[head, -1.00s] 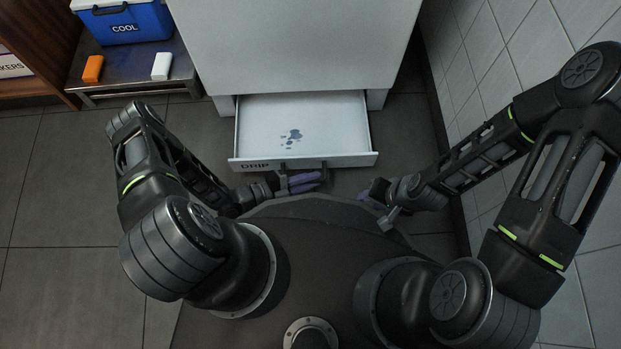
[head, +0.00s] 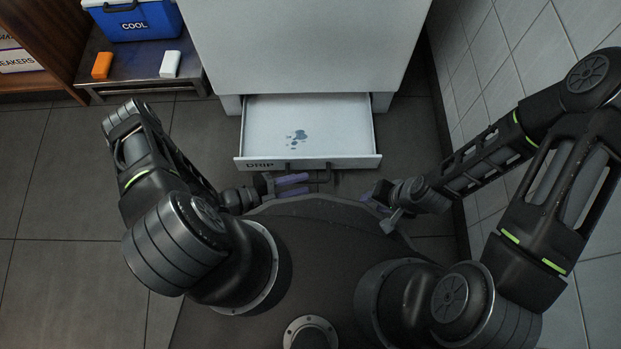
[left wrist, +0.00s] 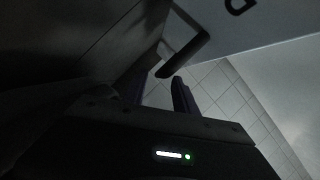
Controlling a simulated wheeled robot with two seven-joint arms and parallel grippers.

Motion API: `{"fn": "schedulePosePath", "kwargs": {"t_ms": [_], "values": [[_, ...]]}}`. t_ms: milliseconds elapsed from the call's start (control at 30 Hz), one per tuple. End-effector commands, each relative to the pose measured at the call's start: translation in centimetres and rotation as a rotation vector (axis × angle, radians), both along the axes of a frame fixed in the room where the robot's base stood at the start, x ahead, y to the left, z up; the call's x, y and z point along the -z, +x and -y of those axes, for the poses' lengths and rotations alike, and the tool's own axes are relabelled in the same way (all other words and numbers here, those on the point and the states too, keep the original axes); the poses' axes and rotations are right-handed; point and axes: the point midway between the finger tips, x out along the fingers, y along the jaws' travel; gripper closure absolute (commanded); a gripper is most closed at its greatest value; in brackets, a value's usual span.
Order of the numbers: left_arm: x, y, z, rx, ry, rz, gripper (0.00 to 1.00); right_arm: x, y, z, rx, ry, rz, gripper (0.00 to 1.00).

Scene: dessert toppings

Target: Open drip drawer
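The drip drawer (head: 340,120) is pulled out of the white cabinet, its inside showing and a grey-blue stain on its floor. Its front panel (head: 350,162) reads DRIP, and a dark bar handle (head: 310,172) sticks out from it. The handle (left wrist: 184,56) also shows in the left wrist view, just beyond the fingertips. My left gripper (head: 296,185) is beside the handle with its purple-padded fingers apart. In the left wrist view, my left gripper (left wrist: 160,88) has nothing between its fingers. My right gripper (head: 370,194) is right of the drawer front; its fingers are partly hidden.
The white cabinet (head: 310,45) stands behind the drawer. A metal bench (head: 140,68) at the left carries a blue COOL box (head: 140,22), an orange block (head: 102,65) and a white block (head: 170,64). A tiled wall (head: 490,90) closes the right side.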

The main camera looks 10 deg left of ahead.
Motion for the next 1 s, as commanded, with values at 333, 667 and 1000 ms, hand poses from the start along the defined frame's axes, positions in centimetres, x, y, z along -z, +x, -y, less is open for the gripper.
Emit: {"fn": "schedulePosePath", "kwargs": {"t_ms": [333,667,1000], "values": [[-0.7,-1.6,-2.4,0.001,0.000,0.001,0.66,-0.7,-0.1,0.0,-0.002,-0.001,-0.002,0.64],[-0.6,-1.6,-2.4,0.000,0.000,0.000,0.66,-0.7,-0.1,0.0,-0.002,-0.001,-0.002,0.64],[-0.6,-1.6,-2.4,0.000,0.000,0.000,0.66,-0.7,-0.1,0.0,-0.001,-0.001,-0.001,0.64]]}}
